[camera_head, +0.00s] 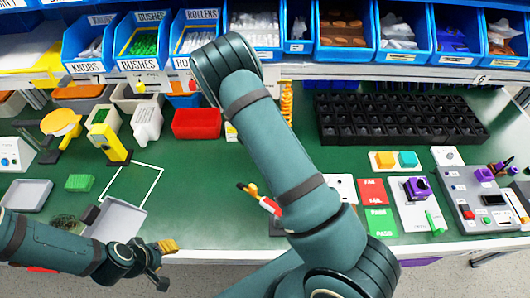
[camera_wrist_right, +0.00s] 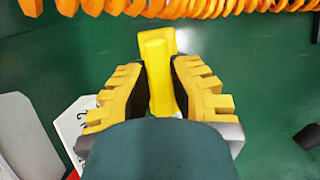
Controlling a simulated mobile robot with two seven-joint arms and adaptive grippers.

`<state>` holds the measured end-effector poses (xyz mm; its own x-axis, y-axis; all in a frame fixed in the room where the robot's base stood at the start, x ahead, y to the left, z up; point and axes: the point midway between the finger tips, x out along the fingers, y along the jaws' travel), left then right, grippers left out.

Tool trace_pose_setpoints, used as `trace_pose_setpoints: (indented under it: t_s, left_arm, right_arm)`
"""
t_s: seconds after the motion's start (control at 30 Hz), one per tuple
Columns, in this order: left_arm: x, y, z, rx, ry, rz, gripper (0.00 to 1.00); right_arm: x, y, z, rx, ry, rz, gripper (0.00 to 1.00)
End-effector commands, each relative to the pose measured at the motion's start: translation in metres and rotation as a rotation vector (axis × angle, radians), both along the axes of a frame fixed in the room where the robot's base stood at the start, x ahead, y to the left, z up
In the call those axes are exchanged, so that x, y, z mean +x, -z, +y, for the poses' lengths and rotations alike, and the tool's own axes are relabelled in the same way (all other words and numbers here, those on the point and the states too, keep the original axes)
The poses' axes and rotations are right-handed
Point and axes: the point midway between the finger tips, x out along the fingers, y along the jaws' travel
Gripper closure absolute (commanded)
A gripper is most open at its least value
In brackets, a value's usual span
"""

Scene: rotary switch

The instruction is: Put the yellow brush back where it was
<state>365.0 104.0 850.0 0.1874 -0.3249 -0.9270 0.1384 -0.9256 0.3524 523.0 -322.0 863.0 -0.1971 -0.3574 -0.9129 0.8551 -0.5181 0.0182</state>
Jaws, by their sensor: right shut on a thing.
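The yellow brush (camera_wrist_right: 158,75) shows in the right wrist view as a plain yellow bar; I cannot make out bristles. My right gripper (camera_wrist_right: 160,80) is shut on it, with the ridged yellow fingers on either side, above the green table (camera_wrist_right: 265,110). In the head view my right arm hides this gripper and the brush. My left gripper (camera_head: 163,262) is empty at the front edge of the table, low on the left; I cannot tell how far its fingers are apart.
A red bin (camera_head: 196,124) stands behind. Orange coils (camera_wrist_right: 230,6) run near the right gripper. A black compartment rack (camera_head: 400,140) stands at the back right.

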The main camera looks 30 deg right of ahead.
Motion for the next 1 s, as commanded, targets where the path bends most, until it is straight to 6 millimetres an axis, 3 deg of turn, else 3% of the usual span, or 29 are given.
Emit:
trace_pose_setpoints:
  t_s: [0.13,0.57,0.6,0.63,1.0]
  left_arm:
    - [0.0,0.002,0.0,0.0,0.0,0.0,0.54]
    - [0.0,0.006,0.0,0.001,0.0,0.0,0.54]
    - [0.0,0.005,0.0,0.001,0.0,0.001,0.54]
    - [0.0,0.005,0.0,0.001,0.0,0.0,0.54]
    - [0.0,0.001,0.0,0.001,0.0,0.0,0.54]
  right_arm:
    - [0.0,0.023,0.001,-0.001,-0.004,0.004,1.0]
    - [0.0,0.03,0.001,0.001,-0.003,0.001,1.0]
    - [0.0,0.029,0.002,0.001,-0.003,0.001,0.65]
    - [0.0,0.029,0.002,0.001,-0.003,0.001,0.59]
    - [0.0,0.025,0.002,0.001,-0.003,0.001,0.59]
